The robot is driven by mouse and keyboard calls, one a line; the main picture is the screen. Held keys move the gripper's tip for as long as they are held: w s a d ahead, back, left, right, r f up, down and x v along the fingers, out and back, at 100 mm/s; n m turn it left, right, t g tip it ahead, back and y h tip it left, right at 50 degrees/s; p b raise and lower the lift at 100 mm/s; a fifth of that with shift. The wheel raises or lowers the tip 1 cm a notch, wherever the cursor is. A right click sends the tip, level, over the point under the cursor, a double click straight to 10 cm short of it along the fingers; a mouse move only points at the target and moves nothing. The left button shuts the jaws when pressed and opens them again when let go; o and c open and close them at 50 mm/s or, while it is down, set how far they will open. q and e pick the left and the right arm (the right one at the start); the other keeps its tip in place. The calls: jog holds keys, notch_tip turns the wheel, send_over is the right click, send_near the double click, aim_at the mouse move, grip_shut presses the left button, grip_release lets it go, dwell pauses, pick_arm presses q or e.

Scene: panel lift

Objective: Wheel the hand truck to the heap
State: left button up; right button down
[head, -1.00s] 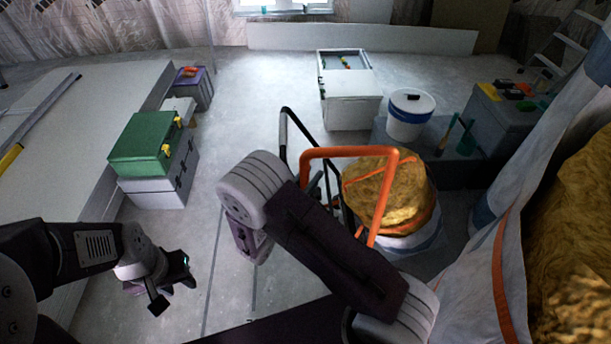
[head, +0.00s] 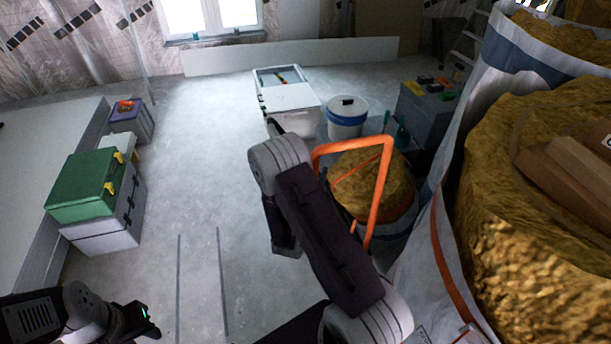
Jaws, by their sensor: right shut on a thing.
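The hand truck (head: 384,178) shows in the head view as an orange tubular frame, right of my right forearm. Its lower part and wheels are hidden. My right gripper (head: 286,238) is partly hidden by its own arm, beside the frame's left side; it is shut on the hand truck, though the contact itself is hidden. My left gripper (head: 142,321) hangs low at the bottom left, apart from the truck; its jaws are too dark to read. A large white bag of golden, loose material (head: 510,235) fills the right side; I cannot tell if this is the heap.
A smaller round container of golden material (head: 372,180) stands just behind the orange frame. A green toolbox (head: 80,185) sits at left. The floor between is clear.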

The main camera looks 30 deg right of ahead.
jog(key=shift+s+d, duration=0.15)
jog(key=shift+d, duration=0.15)
jog(key=c, duration=1.2)
grip_release()
jog(key=shift+s+d, duration=0.1)
jog(key=shift+d, duration=0.1)
jog(key=v, duration=0.9)
jog(key=shift+a, duration=0.1)
